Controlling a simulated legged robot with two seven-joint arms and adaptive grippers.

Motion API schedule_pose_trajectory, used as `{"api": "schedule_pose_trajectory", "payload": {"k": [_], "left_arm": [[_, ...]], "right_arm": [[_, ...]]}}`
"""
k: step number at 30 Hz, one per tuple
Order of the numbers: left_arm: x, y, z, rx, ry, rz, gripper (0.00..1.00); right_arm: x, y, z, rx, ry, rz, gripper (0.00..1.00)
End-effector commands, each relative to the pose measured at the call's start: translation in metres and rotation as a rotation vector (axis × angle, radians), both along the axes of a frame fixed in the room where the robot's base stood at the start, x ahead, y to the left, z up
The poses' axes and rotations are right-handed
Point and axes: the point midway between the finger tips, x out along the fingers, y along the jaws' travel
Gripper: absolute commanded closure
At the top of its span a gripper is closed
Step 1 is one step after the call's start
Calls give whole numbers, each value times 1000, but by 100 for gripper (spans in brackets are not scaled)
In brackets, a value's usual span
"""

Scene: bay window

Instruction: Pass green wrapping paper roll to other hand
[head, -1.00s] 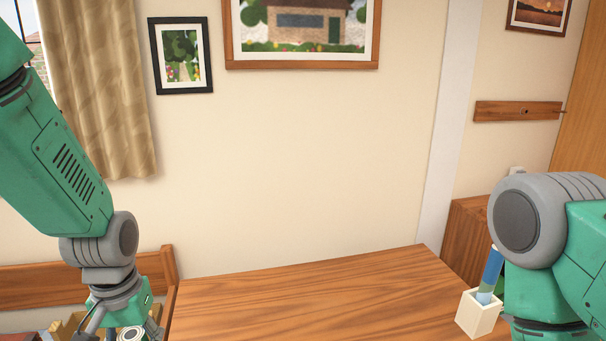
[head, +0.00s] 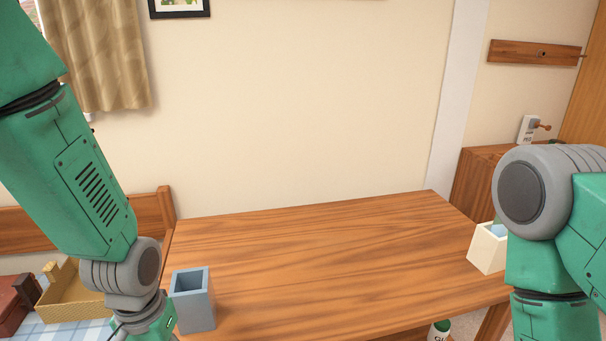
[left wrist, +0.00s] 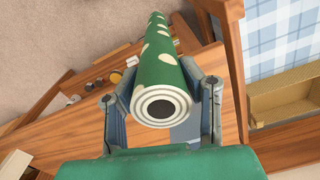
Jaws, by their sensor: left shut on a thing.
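The green wrapping paper roll (left wrist: 160,75) has cream dots and a white spiral end facing the left wrist camera. My left gripper (left wrist: 166,92) is shut on it, one finger on each side near this end. The roll points away from the camera. In the head view only the upper part of my left gripper (head: 142,324) shows at the bottom edge, and the roll is hidden or out of frame. My right arm comes in at the right edge of the head view; its gripper is out of frame.
A grey-blue open box (head: 195,312) stands on the wooden table (head: 330,255), beside my left gripper. A cream holder (head: 486,253) stands at the table's right edge, partly behind my right arm. A basket (head: 75,300) lies at left. The table's middle is clear.

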Motion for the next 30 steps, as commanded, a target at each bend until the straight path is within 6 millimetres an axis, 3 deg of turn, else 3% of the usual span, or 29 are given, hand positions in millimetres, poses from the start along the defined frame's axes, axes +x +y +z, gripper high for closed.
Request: {"api": "schedule_pose_trajectory", "payload": {"k": [8,14,30], "left_arm": [[0,-1,0,-1,-1,-5,99],[10,-13,21,-1,-6,-69,99],[62,-89,150,0,-7,-477,99]], "right_arm": [[0,0,0,0,-1,0,77],[0,0,0,0,-1,0,77],[0,0,0,0,0,0,77]]}}
